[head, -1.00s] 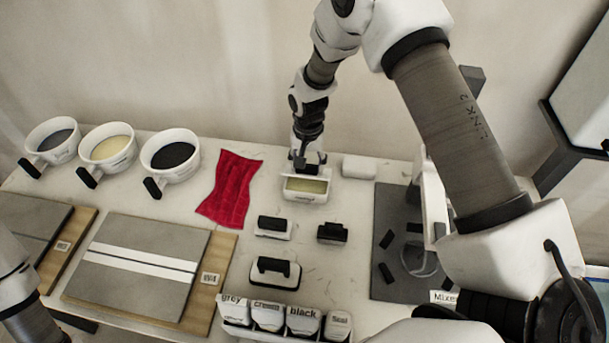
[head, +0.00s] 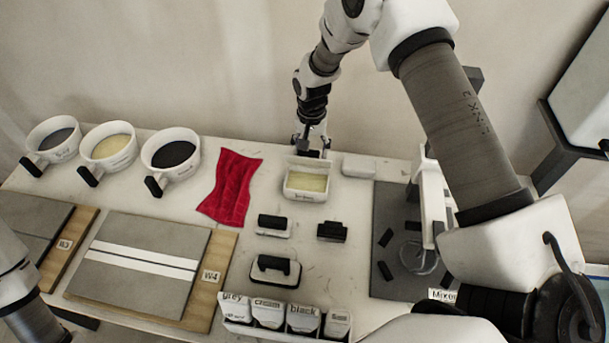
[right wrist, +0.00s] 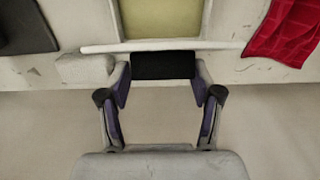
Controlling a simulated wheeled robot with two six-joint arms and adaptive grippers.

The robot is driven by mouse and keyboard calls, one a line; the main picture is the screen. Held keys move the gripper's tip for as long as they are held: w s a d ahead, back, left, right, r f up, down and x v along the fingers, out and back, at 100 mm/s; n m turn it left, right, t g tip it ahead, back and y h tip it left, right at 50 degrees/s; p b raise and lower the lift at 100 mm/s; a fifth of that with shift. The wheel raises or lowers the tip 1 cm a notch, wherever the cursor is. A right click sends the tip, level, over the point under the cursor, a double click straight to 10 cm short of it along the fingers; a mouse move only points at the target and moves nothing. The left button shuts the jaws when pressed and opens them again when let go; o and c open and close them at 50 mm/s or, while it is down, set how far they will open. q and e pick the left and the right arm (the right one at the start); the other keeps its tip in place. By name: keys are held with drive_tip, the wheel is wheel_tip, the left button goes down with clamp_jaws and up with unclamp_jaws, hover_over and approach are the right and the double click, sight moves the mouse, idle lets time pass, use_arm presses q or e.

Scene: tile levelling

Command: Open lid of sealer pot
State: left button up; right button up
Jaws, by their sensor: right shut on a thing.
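The sealer pot (head: 305,196) is a white rectangular container at the back middle of the table, with pale yellow-green contents showing. Its white lid (head: 304,163) stands raised at the pot's back edge, opened away from the front. In the right wrist view the lid (right wrist: 120,47) shows edge-on as a thin white bar with a black handle (right wrist: 163,66). My right gripper (right wrist: 163,78) is shut on that handle; it also shows behind the pot in the head view (head: 311,152). Of my left arm only a link shows at the left edge; its gripper is out of view.
A red cloth (head: 229,187) lies left of the pot, and a white block (head: 359,167) sits close on its right. Black-handled tools (head: 275,269) lie in front. Three bowls (head: 171,155) stand at the back left.

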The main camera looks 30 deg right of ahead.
drive_tip(key=shift+w+d+f, duration=0.15)
drive_tip(key=shift+w+d, duration=0.45)
drive_tip(key=shift+w, duration=0.1)
drive_tip(key=shift+c, duration=0.2)
drive_tip(key=shift+w+d+f+b, duration=0.3)
drive_tip(key=shift+w+d+b, duration=0.25)
drive_tip(key=shift+w, duration=0.2)
drive_tip(key=shift+w+d+f+b, duration=0.3)
drive_tip(key=shift+w+d+f, duration=0.1)
drive_tip(key=shift+w, duration=0.1)
drive_tip(key=o, duration=0.7)
drive_tip(key=shift+s+d+r, duration=0.1)
drive_tip(key=shift+s+d, duration=0.05)
drive_tip(key=shift+d, duration=0.05)
